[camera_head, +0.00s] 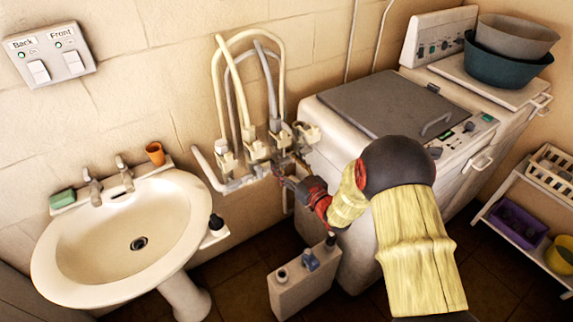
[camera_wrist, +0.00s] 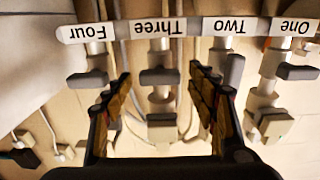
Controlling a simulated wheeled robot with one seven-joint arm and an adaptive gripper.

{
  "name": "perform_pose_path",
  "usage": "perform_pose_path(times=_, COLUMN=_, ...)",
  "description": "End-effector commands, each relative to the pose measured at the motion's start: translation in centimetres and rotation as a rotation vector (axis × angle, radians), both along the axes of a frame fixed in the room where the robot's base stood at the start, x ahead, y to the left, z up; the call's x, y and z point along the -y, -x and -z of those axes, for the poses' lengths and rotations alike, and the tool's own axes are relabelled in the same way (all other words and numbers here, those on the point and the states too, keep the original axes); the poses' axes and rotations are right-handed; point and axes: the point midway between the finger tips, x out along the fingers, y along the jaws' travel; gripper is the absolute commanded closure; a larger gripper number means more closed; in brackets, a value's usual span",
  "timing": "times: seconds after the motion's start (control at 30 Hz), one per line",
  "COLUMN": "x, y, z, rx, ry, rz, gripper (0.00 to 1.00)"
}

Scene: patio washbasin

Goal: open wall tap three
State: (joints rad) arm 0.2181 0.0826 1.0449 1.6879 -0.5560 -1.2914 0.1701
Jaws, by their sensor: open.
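In the wrist view, the picture is upside down and the wall taps hang in a row under a label strip. Wall tap three has a grey handle (camera_wrist: 160,76) lying crosswise under its label "Three" (camera_wrist: 158,28). My gripper (camera_wrist: 160,84) is open, with one finger on each side of tap three and a gap to the handle on both sides. How near the fingertips are in depth is unclear. In the head view, my gripper (camera_head: 283,174) is at the tap row, just below the hose connectors. Tap three's handle cannot be made out there.
In the wrist view, tap four (camera_wrist: 87,78), tap two (camera_wrist: 234,70) and tap one (camera_wrist: 297,72) are close neighbours. Hoses (camera_head: 238,85) loop above the row. A washbasin (camera_head: 75,255) stands left, a washing machine (camera_head: 385,105) right.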

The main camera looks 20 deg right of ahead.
Motion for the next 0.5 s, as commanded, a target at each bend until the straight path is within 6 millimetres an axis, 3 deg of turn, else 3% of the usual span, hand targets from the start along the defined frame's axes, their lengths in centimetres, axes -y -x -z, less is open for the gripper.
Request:
perform_pose_path(times=0.1, x=0.00, y=0.01, z=-0.02, rx=0.000, ry=0.000, rz=0.000, gripper=0.42)
perform_pose_path(times=0.5, x=0.01, y=0.03, z=-0.01, rx=0.000, ry=0.000, rz=0.000, gripper=0.65)
